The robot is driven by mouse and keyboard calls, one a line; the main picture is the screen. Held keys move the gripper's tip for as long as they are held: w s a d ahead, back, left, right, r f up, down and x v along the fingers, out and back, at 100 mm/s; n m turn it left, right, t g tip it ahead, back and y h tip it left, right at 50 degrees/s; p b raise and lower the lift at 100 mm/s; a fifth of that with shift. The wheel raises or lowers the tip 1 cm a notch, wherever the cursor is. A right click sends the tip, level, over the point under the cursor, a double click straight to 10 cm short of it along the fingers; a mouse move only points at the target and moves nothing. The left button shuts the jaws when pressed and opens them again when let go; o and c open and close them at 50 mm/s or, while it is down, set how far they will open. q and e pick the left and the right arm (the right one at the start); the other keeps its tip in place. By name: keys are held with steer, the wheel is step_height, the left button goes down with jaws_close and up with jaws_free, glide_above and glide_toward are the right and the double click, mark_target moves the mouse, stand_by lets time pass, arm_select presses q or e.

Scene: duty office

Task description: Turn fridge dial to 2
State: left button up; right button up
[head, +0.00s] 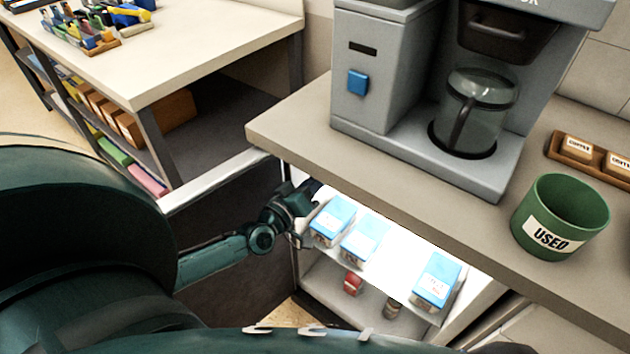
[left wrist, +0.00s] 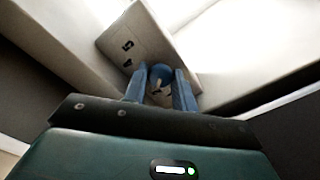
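The fridge (head: 310,285) stands open under the counter, its inside brightly lit. My left gripper (head: 318,188) reaches into its upper left corner, and the dial is hidden there in the head view. In the left wrist view, the round blue fridge dial (left wrist: 161,72) sits on a grey panel (left wrist: 122,50) with small dark marks, one looking like a 2. My left gripper's blue fingers (left wrist: 160,84) stand on both sides of the dial, very close to it. I cannot tell whether they touch it. A tan mark shows on the dial. My right gripper is out of view.
Several blue-topped cartons (head: 361,240) stand on the upper fridge shelf, close to my left gripper. The open fridge door (head: 218,180) is at left. Above are the counter edge (head: 400,228), a coffee maker (head: 365,120) and a green USED bin (head: 561,205).

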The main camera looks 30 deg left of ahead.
arm_select(q)
steer(key=o, duration=0.5)
steer(key=shift+c, duration=0.2)
steer(key=s+a, duration=0.1)
steer(key=s, duration=1.2)
steer(key=shift+p, duration=0.3)
